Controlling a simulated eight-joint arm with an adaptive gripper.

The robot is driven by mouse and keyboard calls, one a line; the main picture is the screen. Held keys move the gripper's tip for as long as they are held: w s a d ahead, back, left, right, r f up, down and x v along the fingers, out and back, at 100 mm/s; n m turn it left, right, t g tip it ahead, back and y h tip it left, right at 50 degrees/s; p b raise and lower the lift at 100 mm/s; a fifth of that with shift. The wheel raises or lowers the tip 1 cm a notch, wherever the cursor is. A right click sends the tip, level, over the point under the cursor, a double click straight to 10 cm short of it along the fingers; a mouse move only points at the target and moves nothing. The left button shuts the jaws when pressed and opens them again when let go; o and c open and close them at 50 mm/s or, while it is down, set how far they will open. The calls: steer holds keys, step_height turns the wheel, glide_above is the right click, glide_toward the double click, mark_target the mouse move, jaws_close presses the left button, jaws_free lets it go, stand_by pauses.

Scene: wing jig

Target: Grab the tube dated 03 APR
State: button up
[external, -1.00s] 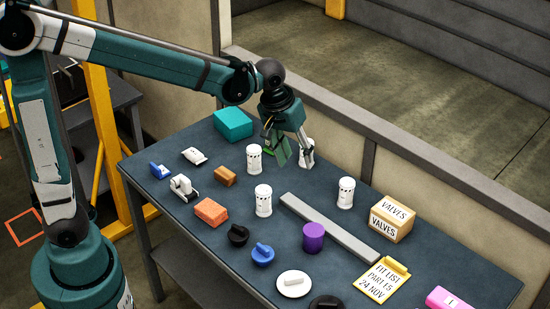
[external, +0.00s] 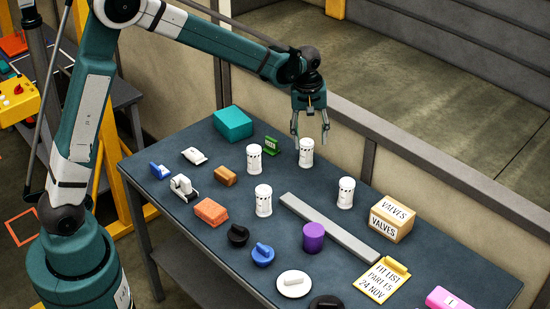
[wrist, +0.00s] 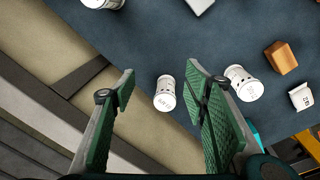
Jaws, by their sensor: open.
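Several white tubes with dark marks stand upright on the blue-grey table; their dates are too small to read. The back tube (external: 306,152) is just below my gripper (external: 311,138), which points down with its fingers open. Others are the left tube (external: 254,158), the front tube (external: 263,200) and the right tube (external: 346,192). In the wrist view one tube (wrist: 165,93) shows in the gap between my open green fingers (wrist: 161,72), with nothing gripped. A second tube (wrist: 243,83) is just outside the right finger, and another (wrist: 102,3) is cut off at the top left.
A green label card (external: 271,145) and teal box (external: 233,123) stand left of the back tube. A brown block (external: 225,176), grey bar (external: 328,227), purple cylinder (external: 313,237) and VALVES box (external: 391,218) are also on the table. A low wall (external: 345,139) runs behind.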

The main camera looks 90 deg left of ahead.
mark_target(307, 141)
steer(key=a+f+n, duration=0.1)
steer(key=a+f, duration=0.1)
steer(key=a, duration=0.1)
steer(key=a+f+n+p, duration=0.1)
steer(key=a+f, duration=0.1)
steer(key=a, duration=0.1)
steer(key=s+a+f+n, duration=0.1)
steer(key=a+f, duration=0.1)
steer(key=a, duration=0.1)
steer(key=shift+a+f+g+h+p, duration=0.15)
steer(key=shift+a+g+h+p, duration=0.15)
steer(key=shift+a+g+p, duration=0.1)
steer(key=shift+f, duration=1.3)
steer(key=shift+w+f, duration=0.15)
steer(key=shift+f, duration=2.45)
steer(key=c, duration=1)
